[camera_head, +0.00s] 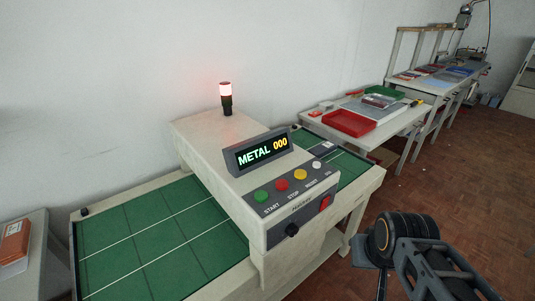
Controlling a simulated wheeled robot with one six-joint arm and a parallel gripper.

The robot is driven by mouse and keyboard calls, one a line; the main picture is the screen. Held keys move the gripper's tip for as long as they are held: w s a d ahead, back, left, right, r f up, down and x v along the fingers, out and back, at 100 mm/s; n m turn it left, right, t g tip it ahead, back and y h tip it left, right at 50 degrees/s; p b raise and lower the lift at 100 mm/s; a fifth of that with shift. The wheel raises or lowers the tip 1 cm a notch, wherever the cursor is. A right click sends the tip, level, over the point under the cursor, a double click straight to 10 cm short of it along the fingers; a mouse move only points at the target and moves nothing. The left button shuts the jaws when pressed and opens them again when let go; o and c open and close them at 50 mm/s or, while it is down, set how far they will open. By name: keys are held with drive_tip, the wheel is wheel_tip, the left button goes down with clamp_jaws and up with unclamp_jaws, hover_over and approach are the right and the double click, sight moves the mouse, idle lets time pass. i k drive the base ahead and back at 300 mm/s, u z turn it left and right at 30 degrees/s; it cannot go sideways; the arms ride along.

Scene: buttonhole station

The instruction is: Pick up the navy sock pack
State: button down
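A small dark pack (325,148) with a pale patch lies on the green belt at the right, just behind the machine's button panel. It may be the navy sock pack, but it is too small and partly hidden to be sure. My gripper (368,262) is at the lower right, in front of the machine and over the brick-coloured floor, well apart from the pack. Its fingers are dark and seen at a poor angle, so I cannot tell whether they are open. I see nothing held in it.
A metal detector (220,150) reading "METAL 000" straddles the green belt (150,240), with a lit red-white lamp (226,98) on top. An orange-brown box (15,241) sits at far left. Benches with a red tray (349,123) stand behind. Floor (465,190) at right is clear.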

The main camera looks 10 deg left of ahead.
sight(323, 149)
drive_tip(key=z, duration=1.4)
drive_tip(key=i, duration=1.65)
drive_tip(key=u, duration=3)
drive_tip(key=i, duration=0.5)
drive_tip(key=u, duration=0.05)
